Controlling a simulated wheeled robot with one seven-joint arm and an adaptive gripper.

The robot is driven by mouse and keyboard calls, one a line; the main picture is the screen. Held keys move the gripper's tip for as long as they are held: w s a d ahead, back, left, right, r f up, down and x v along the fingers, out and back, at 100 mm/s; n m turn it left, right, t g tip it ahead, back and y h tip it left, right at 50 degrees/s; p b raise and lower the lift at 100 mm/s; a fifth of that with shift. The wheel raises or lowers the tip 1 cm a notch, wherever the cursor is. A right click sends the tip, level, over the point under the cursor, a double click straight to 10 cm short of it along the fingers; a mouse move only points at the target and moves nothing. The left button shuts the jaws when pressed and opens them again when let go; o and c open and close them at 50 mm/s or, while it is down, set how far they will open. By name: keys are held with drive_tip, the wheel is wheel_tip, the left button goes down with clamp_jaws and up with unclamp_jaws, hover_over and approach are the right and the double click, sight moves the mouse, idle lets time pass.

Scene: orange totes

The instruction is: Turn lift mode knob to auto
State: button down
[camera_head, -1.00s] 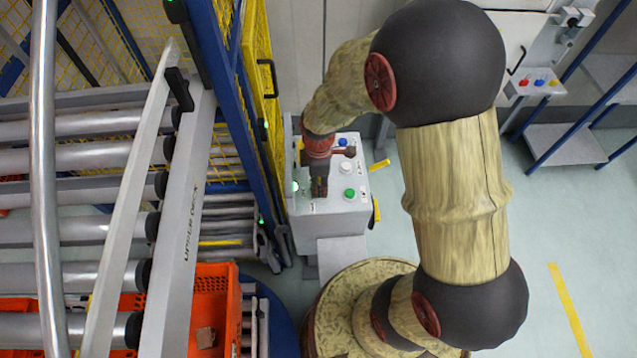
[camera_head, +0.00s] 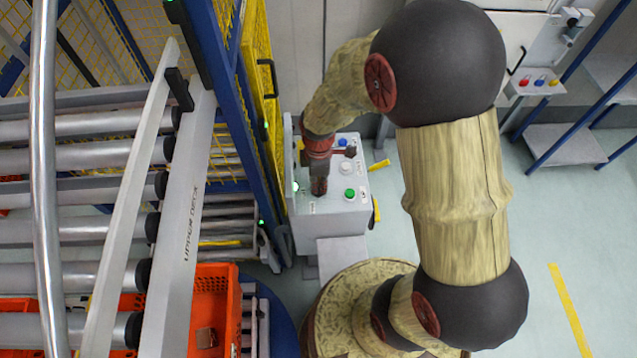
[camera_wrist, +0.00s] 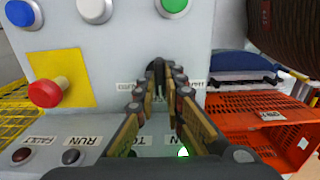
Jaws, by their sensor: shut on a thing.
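The grey control box (camera_head: 330,222) stands below my arm in the head view. My gripper (camera_head: 319,190) points down at its top, left of the green button. In the wrist view my gripper (camera_wrist: 158,76) has its two jointed fingers brought together at the panel. They are shut on the small dark lift mode knob (camera_wrist: 155,65), mostly hidden between the fingertips. A printed label (camera_wrist: 126,86) is left of the fingertips and another (camera_wrist: 194,84) is right of them. Their words are too small to read surely, and the knob's pointing direction cannot be told.
The wrist view shows blue (camera_wrist: 22,12), white (camera_wrist: 95,9) and green (camera_wrist: 173,6) buttons, and a red emergency button (camera_wrist: 48,92) on a yellow plate. An orange tote (camera_wrist: 262,115) lies to the right. A yellow mesh fence (camera_head: 258,75) stands close left of the box.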

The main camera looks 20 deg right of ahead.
drive_tip(key=shift+m, duration=0.3)
drive_tip(key=m, duration=0.4)
drive_tip(key=shift+m, duration=2.2)
drive_tip(key=c, duration=2)
unclamp_jaws()
drive_tip(key=shift+o, duration=0.6)
